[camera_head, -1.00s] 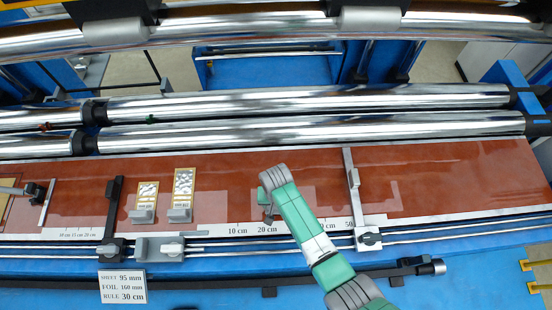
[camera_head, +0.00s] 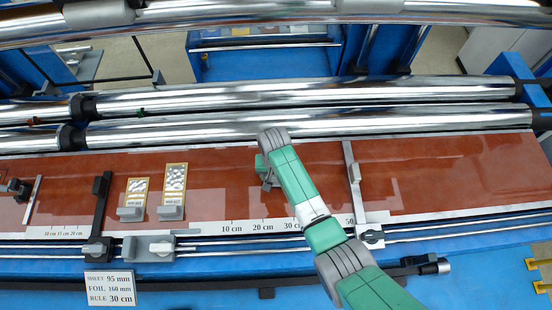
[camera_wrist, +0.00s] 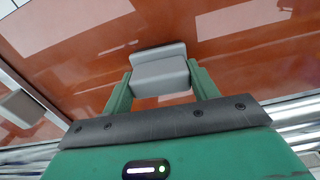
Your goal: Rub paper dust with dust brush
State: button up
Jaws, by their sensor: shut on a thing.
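My gripper (camera_wrist: 160,85) has its two green fingers on either side of a grey, L-shaped block (camera_wrist: 160,75), likely the dust brush, and is shut on it. In the head view my gripper (camera_head: 266,172) is over the reddish-brown board (camera_head: 440,175), above the 20 cm mark; the block is mostly hidden there. I cannot tell whether it touches the board. Two yellow-edged plates with white specks (camera_head: 137,190) (camera_head: 175,178) lie on the board to the left, each with a grey block (camera_head: 171,212) at its near end. The specks may be paper dust; I cannot tell.
Long shiny rollers (camera_head: 300,125) run behind the board. A dark upright stop (camera_head: 101,215) and a grey one (camera_head: 352,185) stand across it. Rails (camera_head: 440,233) and a sign (camera_head: 109,288) lie along the front. The board's right part is clear.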

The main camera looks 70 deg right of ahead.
jog(key=shift+w+d+f+b, duration=0.1)
jog(key=shift+w+d+b, duration=0.2)
jog(key=shift+d+b, duration=0.25)
jog(key=shift+w+d+f+b, duration=0.1)
jog(key=shift+w+d+b, duration=0.15)
jog(key=shift+d+b, duration=0.25)
notch_tip(320, 180, up, 9)
jog(key=p, duration=0.7)
jog(key=shift+f+p, duration=0.15)
jog(key=shift+p, duration=0.25)
